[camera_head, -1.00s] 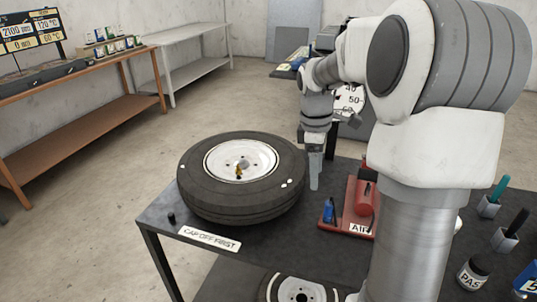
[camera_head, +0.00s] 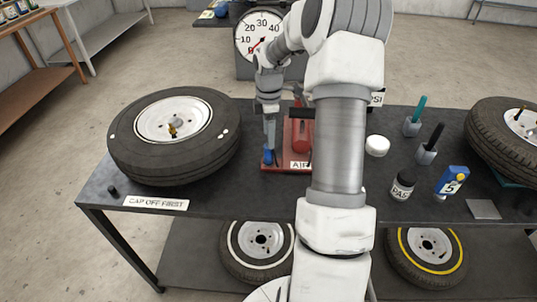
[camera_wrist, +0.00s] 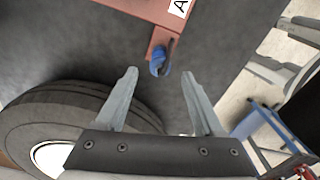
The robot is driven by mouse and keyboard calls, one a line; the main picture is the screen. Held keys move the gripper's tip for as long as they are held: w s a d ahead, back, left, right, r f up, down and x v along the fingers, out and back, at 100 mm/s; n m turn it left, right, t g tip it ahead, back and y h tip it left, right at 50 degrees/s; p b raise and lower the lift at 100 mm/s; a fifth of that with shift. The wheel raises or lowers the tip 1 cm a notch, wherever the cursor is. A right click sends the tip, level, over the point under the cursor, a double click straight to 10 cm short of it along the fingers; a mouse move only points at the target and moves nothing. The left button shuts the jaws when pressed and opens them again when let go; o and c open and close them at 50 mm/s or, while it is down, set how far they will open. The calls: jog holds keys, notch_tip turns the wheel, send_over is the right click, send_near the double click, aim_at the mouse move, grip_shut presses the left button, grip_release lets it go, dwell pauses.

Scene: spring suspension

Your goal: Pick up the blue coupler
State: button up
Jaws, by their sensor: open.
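The blue coupler (camera_head: 267,156) stands at the left front corner of the red base (camera_head: 297,168) marked AIR on the dark table. In the wrist view the blue coupler (camera_wrist: 160,62) sits by the red base's corner (camera_wrist: 158,42), with a dark part beside it. My gripper (camera_head: 269,146) is by the coupler in the head view, partly in front of it. In the wrist view my gripper (camera_wrist: 158,72) is open, with one finger on each side of the coupler's line; nothing is between the fingers. Whether a finger touches the coupler cannot be told.
A red cylinder (camera_head: 301,135) stands on the base.

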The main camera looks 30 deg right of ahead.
aim_at(269, 153)
notch_tip(269, 153, down, 7)
jog(key=shift+r, duration=0.15)
dwell(0.4)
grip_shut()
